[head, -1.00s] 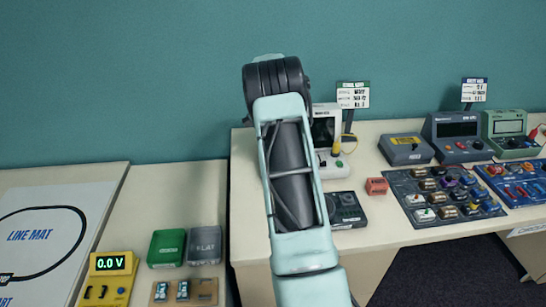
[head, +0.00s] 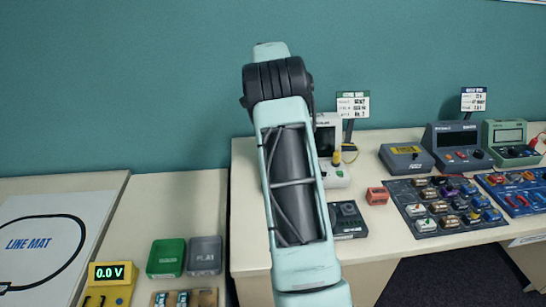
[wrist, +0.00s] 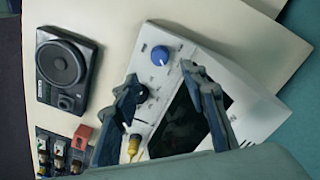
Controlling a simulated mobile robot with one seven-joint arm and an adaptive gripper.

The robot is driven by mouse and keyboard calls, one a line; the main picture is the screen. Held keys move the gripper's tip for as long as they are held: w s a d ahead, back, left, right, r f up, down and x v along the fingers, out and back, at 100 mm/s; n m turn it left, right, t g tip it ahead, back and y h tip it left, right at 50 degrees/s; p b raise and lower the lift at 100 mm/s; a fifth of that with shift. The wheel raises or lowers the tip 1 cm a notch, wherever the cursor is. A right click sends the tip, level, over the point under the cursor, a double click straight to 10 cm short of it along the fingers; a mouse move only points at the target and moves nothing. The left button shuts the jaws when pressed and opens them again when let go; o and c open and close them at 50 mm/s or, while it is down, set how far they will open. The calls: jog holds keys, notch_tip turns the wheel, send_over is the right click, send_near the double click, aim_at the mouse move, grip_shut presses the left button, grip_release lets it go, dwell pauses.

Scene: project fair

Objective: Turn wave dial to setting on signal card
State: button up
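A white instrument (head: 337,176) with a dark screen stands on the right-hand table, partly hidden behind my arm. In the wrist view its panel (wrist: 172,88) carries a blue knob (wrist: 160,54), a smaller dark knob and a yellow plug. I cannot tell from any label which knob is the wave dial. A green-topped card (head: 352,104) stands behind the instrument; its print is too small to read. My gripper (wrist: 160,78) is open over the panel, with its fingers apart and nothing visible between them. The blue knob lies just beyond the fingertips. The head view hides the gripper.
A dark speaker-like box (wrist: 66,65) and a small red block (head: 377,196) lie beside the instrument. A parts tray (head: 425,224), other instruments and a second card (head: 474,101) are to the right. A yellow meter (head: 108,281) is on the left table.

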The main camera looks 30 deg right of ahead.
jog(key=shift+r, duration=1.4)
